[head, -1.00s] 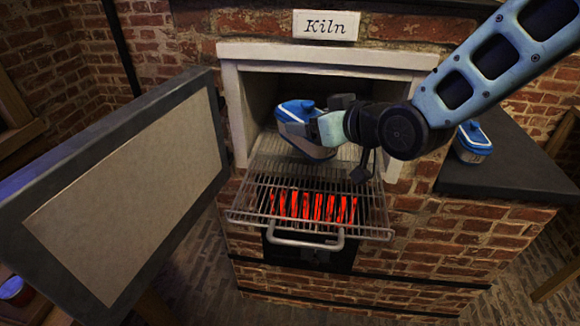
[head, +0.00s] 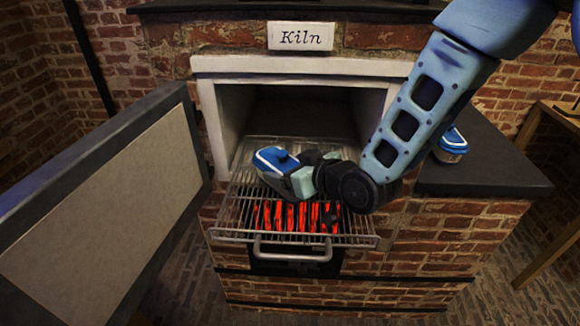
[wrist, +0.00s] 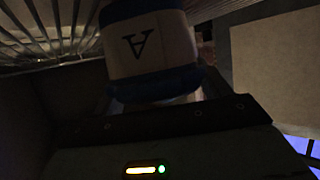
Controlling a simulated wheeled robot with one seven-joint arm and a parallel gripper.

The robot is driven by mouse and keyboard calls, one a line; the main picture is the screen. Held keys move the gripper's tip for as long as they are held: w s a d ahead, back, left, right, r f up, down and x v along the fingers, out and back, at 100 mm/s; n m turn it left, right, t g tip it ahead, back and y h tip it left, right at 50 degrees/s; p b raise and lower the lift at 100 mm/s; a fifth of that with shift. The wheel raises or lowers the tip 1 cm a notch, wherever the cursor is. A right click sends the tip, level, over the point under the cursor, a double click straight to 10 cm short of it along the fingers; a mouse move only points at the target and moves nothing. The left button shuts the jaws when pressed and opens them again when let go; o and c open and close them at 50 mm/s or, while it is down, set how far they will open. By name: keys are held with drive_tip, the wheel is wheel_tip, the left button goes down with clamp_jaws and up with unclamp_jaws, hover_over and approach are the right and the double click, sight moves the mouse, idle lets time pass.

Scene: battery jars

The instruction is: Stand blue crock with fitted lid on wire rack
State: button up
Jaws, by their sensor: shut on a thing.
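A crock with a blue fitted lid (head: 276,159) is held in my gripper (head: 300,181), which is shut on it over the wire rack (head: 245,205). Much of its body is hidden by the gripper in the head view. In the wrist view the crock (wrist: 150,45) fills the upper middle, with a pale band, a dark letter A upside down, and blue edging. The rack's bars (wrist: 45,25) show at upper left there. The rack is pulled out of the kiln mouth. I cannot tell whether the crock's base touches the bars.
A similar blue-lidded pale jar (head: 452,146) stands on the dark counter (head: 480,170) at right. The kiln door (head: 100,205) stands open at left. Red glowing bars (head: 290,217) show beneath the rack.

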drive_tip(key=shift+f, duration=0.15)
drive_tip(key=o, duration=1.4)
drive_tip(key=shift+o, duration=0.2)
